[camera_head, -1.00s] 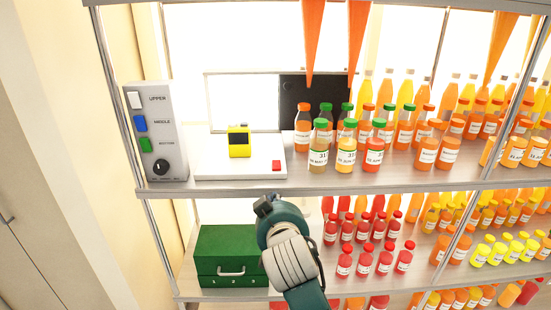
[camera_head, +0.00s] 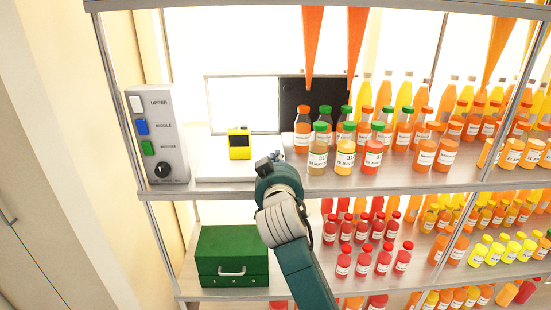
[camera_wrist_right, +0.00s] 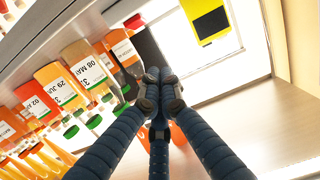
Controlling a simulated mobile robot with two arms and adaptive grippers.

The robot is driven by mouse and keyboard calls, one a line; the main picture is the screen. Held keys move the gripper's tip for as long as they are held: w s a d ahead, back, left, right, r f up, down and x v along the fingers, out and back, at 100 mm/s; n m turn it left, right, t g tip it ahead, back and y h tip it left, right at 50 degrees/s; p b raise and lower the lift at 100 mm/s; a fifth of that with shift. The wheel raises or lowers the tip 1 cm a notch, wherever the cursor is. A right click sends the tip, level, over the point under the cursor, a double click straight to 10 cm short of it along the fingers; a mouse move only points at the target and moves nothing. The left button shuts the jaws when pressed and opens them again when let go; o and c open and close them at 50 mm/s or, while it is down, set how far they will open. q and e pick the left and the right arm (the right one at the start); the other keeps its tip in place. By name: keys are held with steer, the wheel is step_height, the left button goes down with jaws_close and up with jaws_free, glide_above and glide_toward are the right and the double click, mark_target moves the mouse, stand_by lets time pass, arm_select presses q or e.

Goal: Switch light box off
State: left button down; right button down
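The white light box (camera_head: 215,172) lies flat on the upper shelf. A yellow device with a dark screen (camera_head: 239,143) stands on it and also shows in the right wrist view (camera_wrist_right: 207,22). My right gripper (camera_head: 268,162) is at the box's front right corner, over where its red button was seen; the button is hidden there in the head view. In the right wrist view, the right gripper's fingertips (camera_wrist_right: 160,80) are drawn together with nothing visible between them. A red patch (camera_wrist_right: 178,134) shows behind the fingers; I cannot tell if it is the button. My left gripper is not in view.
A grey control box (camera_head: 165,125) with white, blue and green switches and a knob stands at the left. Juice bottles (camera_head: 344,155) stand close to the right of my gripper. A green case (camera_head: 232,250) is on the shelf below. The shelf's front edge (camera_head: 400,189) runs beneath.

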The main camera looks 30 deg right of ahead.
steer(key=p+x, duration=0.2)
steer(key=x, duration=0.4)
steer(key=shift+r, duration=0.15)
step_height(320, 180, down, 3)
steer(key=shift+r+p, duration=0.1)
steer(key=shift+p, duration=0.3)
steer(key=shift+f, duration=0.7)
